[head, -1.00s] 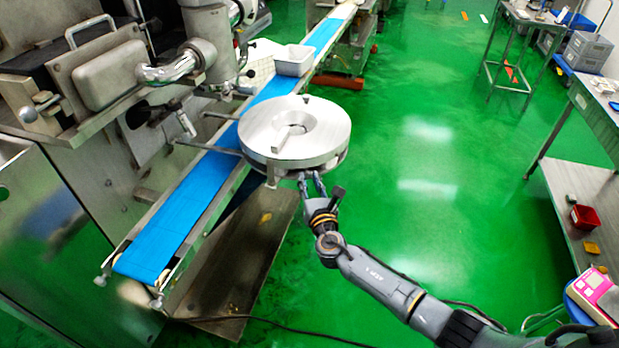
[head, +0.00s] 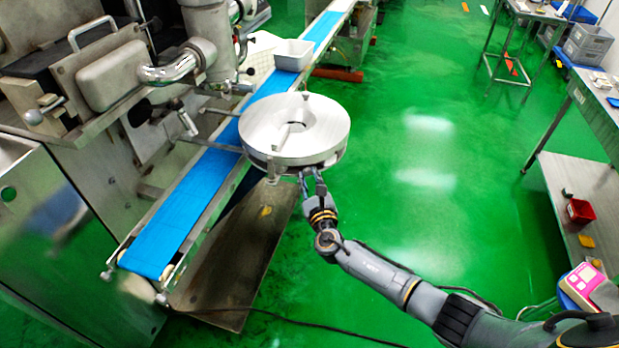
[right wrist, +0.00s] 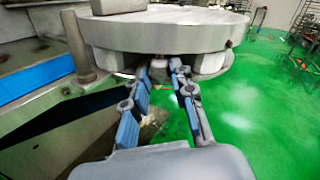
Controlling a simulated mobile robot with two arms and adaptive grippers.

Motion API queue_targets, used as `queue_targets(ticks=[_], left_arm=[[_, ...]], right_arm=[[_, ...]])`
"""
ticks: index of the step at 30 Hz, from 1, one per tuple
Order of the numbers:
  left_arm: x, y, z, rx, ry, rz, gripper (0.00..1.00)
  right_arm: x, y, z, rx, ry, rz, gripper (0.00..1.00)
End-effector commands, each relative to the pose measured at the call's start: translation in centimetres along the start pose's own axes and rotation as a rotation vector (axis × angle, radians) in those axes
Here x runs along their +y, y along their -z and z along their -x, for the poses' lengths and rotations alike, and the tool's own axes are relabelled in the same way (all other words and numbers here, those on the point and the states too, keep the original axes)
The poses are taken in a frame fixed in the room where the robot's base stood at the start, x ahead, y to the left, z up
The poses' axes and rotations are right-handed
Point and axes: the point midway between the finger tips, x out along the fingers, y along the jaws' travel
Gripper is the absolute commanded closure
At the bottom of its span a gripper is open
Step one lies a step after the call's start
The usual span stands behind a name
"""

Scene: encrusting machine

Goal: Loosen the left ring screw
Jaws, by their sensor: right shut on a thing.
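My right gripper (head: 311,177) reaches up to the near underside of this assembly. In the right wrist view the two blue-padded fingers of my right gripper (right wrist: 163,78) point at a small grey part under the rim. The gripper is shut on the ring screw, which is mostly hidden between the fingertips and under the rim. My left gripper is not in view.
The blue conveyor belt (head: 182,220) runs diagonally past the ring assembly, with a grey tray (head: 293,56) farther up. The machine body (head: 60,200) fills the left. Green floor right of the arm is open up to a metal table (head: 600,112).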

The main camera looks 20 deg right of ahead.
Motion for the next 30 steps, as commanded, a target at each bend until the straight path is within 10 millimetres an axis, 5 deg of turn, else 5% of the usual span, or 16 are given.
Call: queue_targets(ticks=[8,9,12,23,30], left_arm=[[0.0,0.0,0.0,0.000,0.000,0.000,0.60],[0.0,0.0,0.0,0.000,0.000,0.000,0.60],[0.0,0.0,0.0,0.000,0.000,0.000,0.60],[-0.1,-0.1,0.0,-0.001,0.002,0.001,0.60],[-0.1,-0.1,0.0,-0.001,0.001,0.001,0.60]], right_arm=[[0.0,0.2,0.1,0.004,-0.001,0.002,1.00],[0.0,0.2,0.1,0.004,-0.001,0.002,0.71],[0.0,0.2,0.1,0.003,-0.001,0.002,0.52],[0.0,0.1,0.4,0.001,-0.001,-0.001,0.52],[0.1,0.2,4.0,0.003,-0.003,-0.001,0.52]])
